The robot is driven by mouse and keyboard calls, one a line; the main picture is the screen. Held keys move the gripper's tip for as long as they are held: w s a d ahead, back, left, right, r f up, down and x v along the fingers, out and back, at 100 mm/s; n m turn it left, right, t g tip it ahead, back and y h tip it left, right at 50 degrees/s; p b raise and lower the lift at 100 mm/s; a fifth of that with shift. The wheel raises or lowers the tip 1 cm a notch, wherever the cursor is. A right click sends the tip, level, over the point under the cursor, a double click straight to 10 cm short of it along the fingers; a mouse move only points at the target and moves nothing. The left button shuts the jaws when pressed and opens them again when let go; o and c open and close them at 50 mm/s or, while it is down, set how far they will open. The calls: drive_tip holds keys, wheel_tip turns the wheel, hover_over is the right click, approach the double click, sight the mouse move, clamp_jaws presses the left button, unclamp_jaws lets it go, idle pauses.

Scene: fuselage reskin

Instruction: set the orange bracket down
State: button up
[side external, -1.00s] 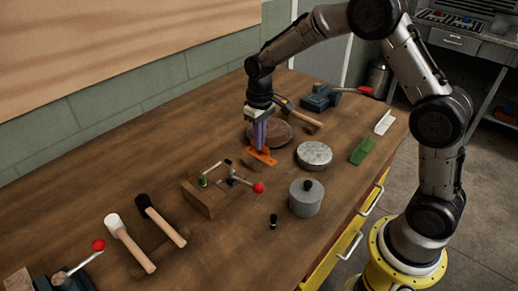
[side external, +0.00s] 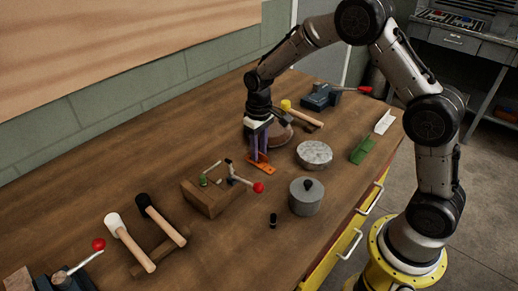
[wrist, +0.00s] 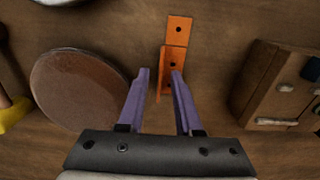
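The orange bracket (side external: 264,168) lies on the wooden bench, left of the round metal disc. In the wrist view the bracket (wrist: 179,30) shows a flat plate with holes and an upright flange. My gripper (side external: 258,157) is low over it, pointing down. In the wrist view the purple fingers of my gripper (wrist: 160,73) are spread, with a clear gap between them. The right finger overlaps the bracket's near end in the picture; I cannot tell whether it touches. The left finger is clear of it.
A brown round disc (wrist: 78,90) lies close behind my gripper. A wooden block with a red-knobbed clamp (side external: 212,196) stands to the front left. A metal disc (side external: 314,154) and a lidded grey pot (side external: 306,198) are to the right.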

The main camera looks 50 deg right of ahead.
drive_tip(key=shift+r, duration=0.15)
drive_tip(key=s+r+t, duration=0.1)
drive_tip(key=s+r, duration=0.2)
drive_tip(key=r, duration=0.6)
drive_tip(key=s+r, duration=0.3)
drive_tip(key=r, duration=0.6)
drive_tip(key=s+a+r+t, duration=0.1)
drive_tip(key=s+t, duration=0.3)
drive_tip(key=s, duration=1.8)
drive_tip(key=shift+s+a+t, duration=0.15)
drive_tip(key=shift+a+t, duration=0.05)
drive_tip(key=shift+t, duration=0.1)
